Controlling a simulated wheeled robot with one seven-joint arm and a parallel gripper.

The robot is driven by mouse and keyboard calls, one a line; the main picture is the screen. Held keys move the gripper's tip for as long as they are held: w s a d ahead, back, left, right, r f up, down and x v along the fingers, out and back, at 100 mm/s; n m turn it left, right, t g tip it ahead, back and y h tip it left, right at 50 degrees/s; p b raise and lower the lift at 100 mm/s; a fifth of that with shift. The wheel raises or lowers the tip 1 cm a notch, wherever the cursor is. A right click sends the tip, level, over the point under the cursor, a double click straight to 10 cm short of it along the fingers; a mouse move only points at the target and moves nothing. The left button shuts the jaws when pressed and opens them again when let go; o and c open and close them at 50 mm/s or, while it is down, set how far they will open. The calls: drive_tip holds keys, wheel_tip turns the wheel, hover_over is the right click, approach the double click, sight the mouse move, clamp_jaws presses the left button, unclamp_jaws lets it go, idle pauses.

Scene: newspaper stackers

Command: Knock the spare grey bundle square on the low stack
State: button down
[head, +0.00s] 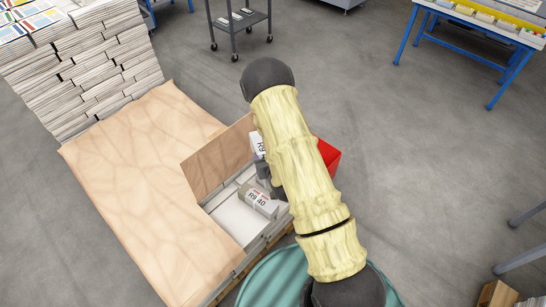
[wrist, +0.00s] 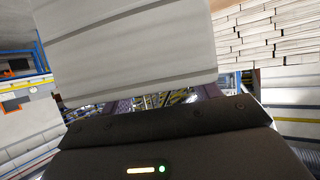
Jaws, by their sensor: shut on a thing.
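The grey bundle (head: 262,201), labelled R9 40, is at the low stack (head: 236,221), over its pale top sheets. My gripper (head: 265,179) is a dark shape just above the bundle, partly hidden by my yellow-sleeved arm. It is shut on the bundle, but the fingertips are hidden. In the wrist view a pale grey bundle (wrist: 130,50) with strap-like lines fills the upper middle, tilted in the picture, close beyond the gripper body. Whether the bundle rests fully on the stack cannot be told.
A brown board (head: 215,158) stands at the low stack's back edge. A white piece marked R9 (head: 257,144) and a red bin (head: 328,156) are partly behind my arm. A tall newspaper stack (head: 88,65) stands back left. The floor to the right is mostly free.

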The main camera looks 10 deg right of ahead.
drive_tip(key=w+a+f+n+y+b, duration=0.1)
drive_tip(key=a+f+b, duration=0.4)
drive_tip(key=f+b, duration=0.7)
drive_tip(key=w+a+f+n+g+y+b, duration=0.1)
drive_tip(key=a+f+b, duration=0.4)
drive_tip(key=f+b, duration=0.7)
drive_tip(key=w+a+f+n+y+b, duration=0.3)
drive_tip(key=f+b, duration=0.9)
drive_tip(key=b, duration=1)
drive_tip(key=shift+w+a+g+y, duration=0.45)
drive_tip(key=shift+w+a, duration=0.5)
drive_tip(key=shift+a, duration=0.4)
drive_tip(key=shift+f+b, duration=3.2)
drive_tip(key=shift+f, duration=1.05)
drive_tip(key=shift+w+a+r, duration=0.1)
drive_tip(key=shift+w+a, duration=0.3)
drive_tip(key=shift+w, duration=0.2)
drive_tip(key=shift+w+a, duration=0.4)
drive_tip(key=shift+w, duration=0.15)
